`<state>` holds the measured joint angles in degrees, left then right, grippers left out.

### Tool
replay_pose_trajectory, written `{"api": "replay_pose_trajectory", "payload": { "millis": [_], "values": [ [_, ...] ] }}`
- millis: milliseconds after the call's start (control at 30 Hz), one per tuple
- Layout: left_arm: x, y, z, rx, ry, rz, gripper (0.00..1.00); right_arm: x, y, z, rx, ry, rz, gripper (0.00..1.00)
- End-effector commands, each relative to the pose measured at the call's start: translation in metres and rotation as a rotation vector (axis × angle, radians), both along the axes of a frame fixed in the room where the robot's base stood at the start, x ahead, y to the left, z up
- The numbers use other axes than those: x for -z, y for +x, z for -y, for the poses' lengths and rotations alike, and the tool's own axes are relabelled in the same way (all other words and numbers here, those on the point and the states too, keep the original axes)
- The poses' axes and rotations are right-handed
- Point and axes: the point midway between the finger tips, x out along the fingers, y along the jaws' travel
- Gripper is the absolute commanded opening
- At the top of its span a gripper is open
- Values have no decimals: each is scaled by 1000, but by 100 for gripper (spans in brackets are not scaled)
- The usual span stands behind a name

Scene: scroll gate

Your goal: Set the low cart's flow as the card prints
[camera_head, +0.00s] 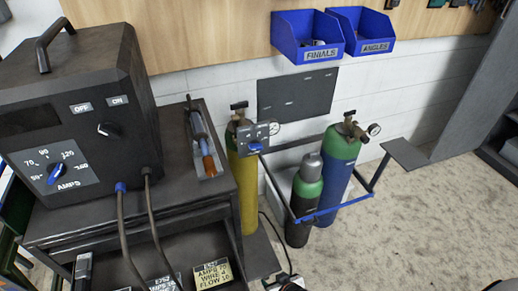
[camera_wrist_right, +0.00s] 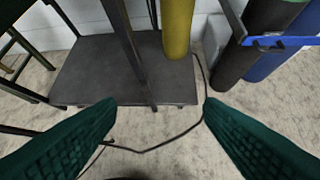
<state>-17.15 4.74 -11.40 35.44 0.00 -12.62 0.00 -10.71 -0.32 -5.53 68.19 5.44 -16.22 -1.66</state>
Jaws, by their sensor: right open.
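A welder (camera_head: 75,110) with a blue AMPS knob and an OFF/ON switch stands on a dark cart (camera_head: 200,195). A yellow card (camera_head: 212,275) lies low at the cart's front; its print seems to read AMPS, WIRE 2, FLOW 16. A small grey panel with a blue knob (camera_head: 255,147) sits at the yellow cylinder (camera_head: 245,190); its marks are too small to read. The yellow cylinder also shows in the right wrist view (camera_wrist_right: 177,28). My right gripper (camera_head: 285,283) is at the bottom edge, partly cut off. In its wrist view, the fingers (camera_wrist_right: 160,125) are open and empty.
Green-topped cylinders (camera_head: 340,165) stand in a blue-barred rack (camera_head: 322,213) to the right. Blue bins (camera_head: 307,35) hang on the wall. A black cable (camera_wrist_right: 150,150) lies on the floor. Open floor (camera_head: 420,225) extends at the right.

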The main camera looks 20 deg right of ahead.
Motion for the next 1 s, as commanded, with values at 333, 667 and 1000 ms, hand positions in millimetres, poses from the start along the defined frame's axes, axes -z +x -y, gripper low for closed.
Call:
{"api": "replay_pose_trajectory", "payload": {
  "millis": [333,667,1000],
  "values": [
    [51,-1,0,1,-1,-1,20,-217,154,9,126,149,557,62],
    [66,0,2,0,-3,-1,20,-345,166,30,176,207,828,62],
    [62,0,3,0,-4,1,20,-349,216,29,177,210,832,62]
  ]
}}
